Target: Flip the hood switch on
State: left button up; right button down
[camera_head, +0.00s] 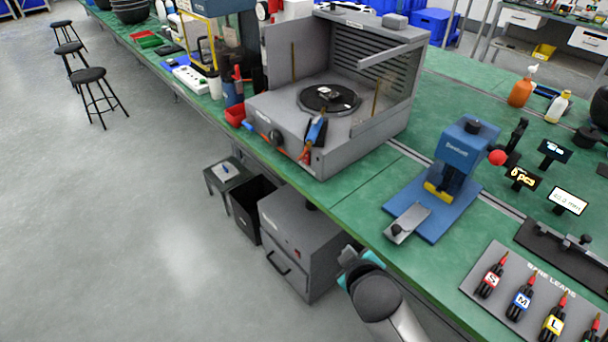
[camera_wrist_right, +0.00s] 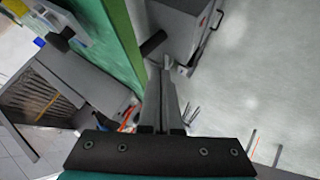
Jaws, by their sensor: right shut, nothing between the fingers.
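A grey hood (camera_head: 232,120) with a slatted back stands on the green bench, with a round black turntable (camera_head: 328,97) inside. Its front panel carries a dark knob (camera_head: 276,137); I cannot make out a switch lever or its position. The hood also shows at the left of the right wrist view (camera_wrist_right: 75,88). A blue and red tool (camera_head: 315,132) rests at its front corner. My right gripper (camera_wrist_right: 163,68) is shut and empty, out past the bench's front edge and well apart from the hood. In the head view my right arm hides most of it. My left gripper is not in view.
A grey cabinet (camera_head: 283,230) with a small red spot stands on the floor below the bench, beside a black bin (camera_head: 252,207). A blue press (camera_head: 458,160) stands right of the hood. The green bench (camera_head: 365,195) is clear between them.

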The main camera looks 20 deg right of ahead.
jog(key=w+r+n+t, duration=0.1)
jog(key=w, duration=0.1)
jog(key=w+d+r+n+t, duration=0.1)
jog(key=w, duration=0.2)
jog(key=w+r+n+t, duration=0.1)
jog(key=w+n+t, duration=0.1)
jog(key=shift+w+d+r, duration=0.2)
jog(key=shift+w+d, duration=0.05)
jog(key=shift+d, duration=0.15)
jog(key=w+a+r+n+t+y, duration=0.1)
jog(key=w+a+n+t+y, duration=0.2)
jog(key=n, duration=0.6)
jog(key=shift+w+a+t+y, duration=0.4)
jog(key=shift+w+a+y, duration=0.7)
jog(key=shift+w, duration=0.3)
